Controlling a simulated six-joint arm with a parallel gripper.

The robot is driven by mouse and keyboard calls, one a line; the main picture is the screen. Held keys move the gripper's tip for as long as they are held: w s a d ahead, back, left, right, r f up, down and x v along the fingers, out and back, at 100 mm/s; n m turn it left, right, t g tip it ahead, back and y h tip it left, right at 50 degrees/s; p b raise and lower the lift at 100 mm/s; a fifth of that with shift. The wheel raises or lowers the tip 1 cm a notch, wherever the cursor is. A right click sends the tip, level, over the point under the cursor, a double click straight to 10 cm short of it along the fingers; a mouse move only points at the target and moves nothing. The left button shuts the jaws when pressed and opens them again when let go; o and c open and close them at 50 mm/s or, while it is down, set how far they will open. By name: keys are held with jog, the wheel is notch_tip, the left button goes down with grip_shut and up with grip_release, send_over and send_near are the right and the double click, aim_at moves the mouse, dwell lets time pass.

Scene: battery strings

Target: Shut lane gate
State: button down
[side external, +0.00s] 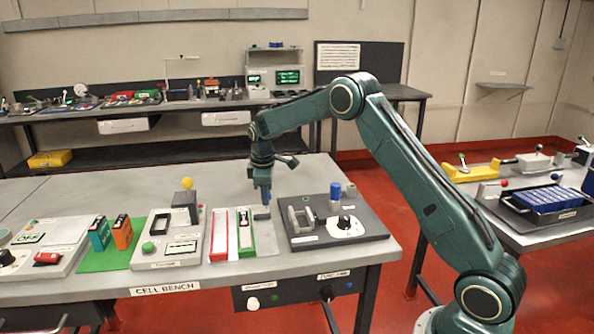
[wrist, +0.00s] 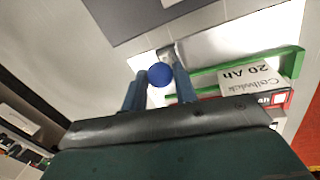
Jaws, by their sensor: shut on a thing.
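My gripper (side external: 265,201) points down over the bench, just right of the green-walled lane (side external: 253,243). In the wrist view its two blue fingers (wrist: 160,76) are on either side of a round blue knob (wrist: 160,73), shut on it. The knob appears to belong to the lane gate, a small grey metal piece (side external: 262,213) under my fingers. The gate's exact position across the lane is hard to tell. In the wrist view a battery labelled "Coilwick 20 Ah" (wrist: 252,84) sits beside the green wall (wrist: 232,66), right of the knob.
A red-walled lane (side external: 219,253) is left of the green one. A grey panel with a button and yellow-topped lever (side external: 188,205) stands further left. Bare bench lies behind.

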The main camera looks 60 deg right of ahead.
jog(key=shift+w+a, duration=1.8)
jog(key=shift+w, duration=0.05)
jog(key=shift+r, duration=0.1)
jog(key=c, duration=1.2)
grip_release()
jog(key=shift+a, duration=0.1)
jog(key=shift+c, duration=0.2)
jog(key=shift+o, duration=0.7)
notch_tip(320, 180, up, 14)
jog(key=s+a, duration=0.1)
jog(key=a, duration=0.1)
jog(key=shift+s+f, duration=0.25)
jog(key=shift+s, duration=0.05)
